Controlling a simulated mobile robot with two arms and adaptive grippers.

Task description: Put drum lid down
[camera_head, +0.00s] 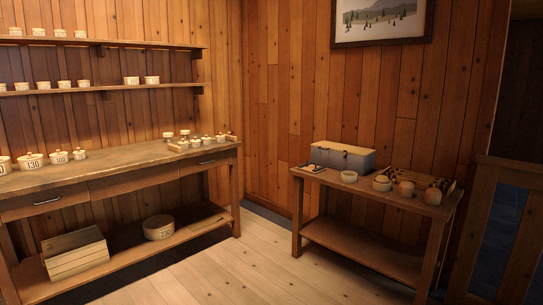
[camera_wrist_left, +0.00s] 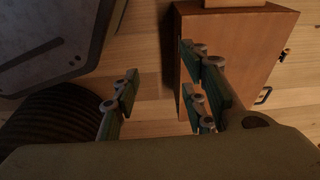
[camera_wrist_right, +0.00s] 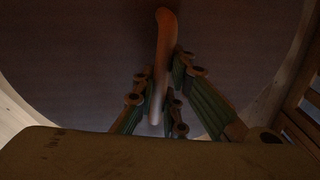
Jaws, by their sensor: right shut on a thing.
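A large round drum lid (camera_wrist_right: 70,60) fills most of the right wrist view, dark and shadowed, with a pale floor showing past its rim. A wooden bar handle (camera_wrist_right: 166,40) runs along its middle. My right gripper (camera_wrist_right: 163,88) is shut on this handle. Whether the lid rests on anything is hidden. My left gripper (camera_wrist_left: 158,82) is open and empty in the left wrist view, above the floor beside a wooden cabinet (camera_wrist_left: 228,60). Neither gripper nor the held lid shows in the head view.
A workbench (camera_head: 110,170) at left carries several numbered lidded pots; a slatted box (camera_head: 76,258) sits below. A side table (camera_head: 375,190) at right holds a blue-grey chest (camera_head: 343,155), bowls and a rack. The floor (camera_head: 235,265) between is clear.

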